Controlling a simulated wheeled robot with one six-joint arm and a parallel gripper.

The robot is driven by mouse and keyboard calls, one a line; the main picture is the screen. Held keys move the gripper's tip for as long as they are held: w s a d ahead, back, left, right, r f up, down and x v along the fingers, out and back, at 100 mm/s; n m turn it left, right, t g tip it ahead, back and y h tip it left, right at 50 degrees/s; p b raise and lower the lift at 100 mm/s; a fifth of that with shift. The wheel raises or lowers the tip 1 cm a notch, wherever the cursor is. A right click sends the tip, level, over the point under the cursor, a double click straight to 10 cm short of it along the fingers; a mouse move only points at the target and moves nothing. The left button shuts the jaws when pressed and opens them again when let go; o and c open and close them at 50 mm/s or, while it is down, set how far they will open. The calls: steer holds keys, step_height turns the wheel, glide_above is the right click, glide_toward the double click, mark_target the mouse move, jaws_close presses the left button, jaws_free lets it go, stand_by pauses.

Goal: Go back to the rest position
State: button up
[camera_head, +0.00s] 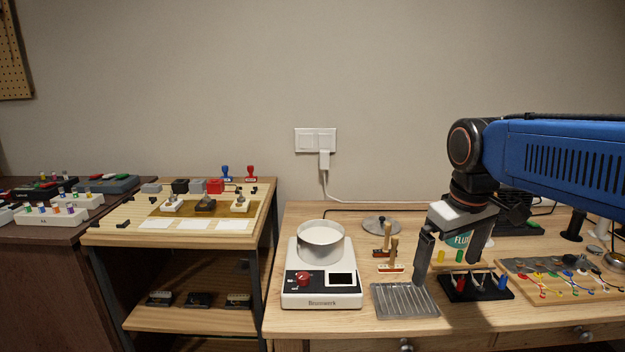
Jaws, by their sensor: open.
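My gripper (450,258) hangs from my blue arm on the right side of the view. Its two dark fingers point down and are spread apart, with nothing seen held between them. It is above the right part of the wooden bench (380,327), over the area between the metal rack and the coloured-handle holder. A round label reading "FLUX" shows behind the fingers, partly hidden. I cannot tell whether a fingertip touches anything.
A white heater (322,297) with a metal pot (320,243) stands left of a ribbed metal rack (404,300). A dark holder (476,291) with coloured handles sits close to my gripper. A wiring board (565,278) lies right. A shelf unit (110,238) stands left.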

steer(key=s+d+f+m+t, duration=0.2)
steer(key=s+f+m, duration=0.2)
steer(key=s+f, duration=0.7)
steer(key=s, duration=0.3)
steer(key=shift+f+t, duration=0.2)
steer(key=shift+t, duration=0.2)
stand_by(0.8)
